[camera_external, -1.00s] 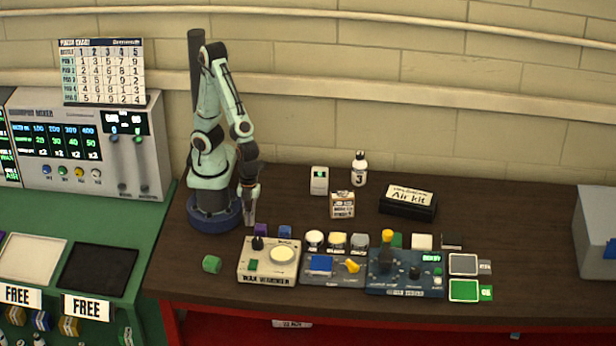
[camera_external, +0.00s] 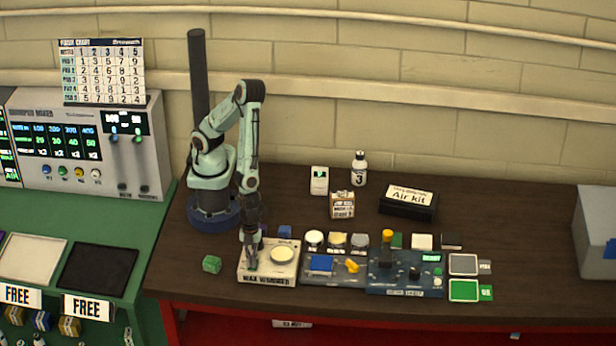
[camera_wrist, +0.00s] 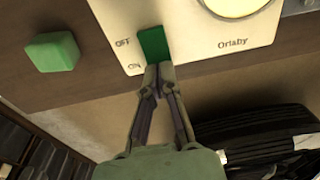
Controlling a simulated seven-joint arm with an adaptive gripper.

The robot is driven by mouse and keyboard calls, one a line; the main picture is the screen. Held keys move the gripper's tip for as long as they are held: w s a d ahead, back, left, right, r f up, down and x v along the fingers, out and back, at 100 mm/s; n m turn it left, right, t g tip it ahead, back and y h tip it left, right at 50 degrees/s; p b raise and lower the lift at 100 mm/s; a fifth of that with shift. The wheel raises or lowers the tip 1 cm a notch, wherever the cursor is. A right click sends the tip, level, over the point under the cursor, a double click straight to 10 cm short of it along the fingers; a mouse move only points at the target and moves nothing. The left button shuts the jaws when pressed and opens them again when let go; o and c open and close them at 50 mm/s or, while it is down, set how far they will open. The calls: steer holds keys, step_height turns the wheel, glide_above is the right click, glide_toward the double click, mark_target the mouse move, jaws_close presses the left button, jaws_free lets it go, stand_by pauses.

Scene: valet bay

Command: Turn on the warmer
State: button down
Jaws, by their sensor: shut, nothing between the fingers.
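The wax warmer (camera_external: 285,269) is a cream box with a round pale plate (camera_external: 283,255) on the dark bench. Its green switch (camera_wrist: 153,45) shows in the wrist view, beside the printed words OFF and ON, with OFF farther from my gripper and ON nearer. My gripper (camera_wrist: 158,68) is shut and empty, its fingertips at the near, ON-side edge of the switch. I cannot tell whether they touch it. In the external view my gripper (camera_external: 250,262) is down over the left part of the warmer and hides the switch and knob there.
A green block (camera_external: 211,264) lies on the bench left of the warmer; it also shows in the wrist view (camera_wrist: 52,52). A blue control panel (camera_external: 405,282) stands to the right. Small jars stand behind. The bench's front edge is close.

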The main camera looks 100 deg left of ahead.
steer(key=shift+f, duration=0.1)
steer(key=shift+d+f+y, duration=0.2)
steer(key=shift+f+y, duration=0.05)
steer(key=shift+y, duration=0.05)
steer(key=shift+a, duration=0.1)
steer(key=shift+a+r, duration=0.1)
steer(key=shift+a+r, duration=0.3)
steer(key=shift+a, duration=0.35)
step_height(320, 180, up, 14)
steer(key=d, duration=0.1)
steer(key=shift+d, duration=0.35)
stand_by(0.6)
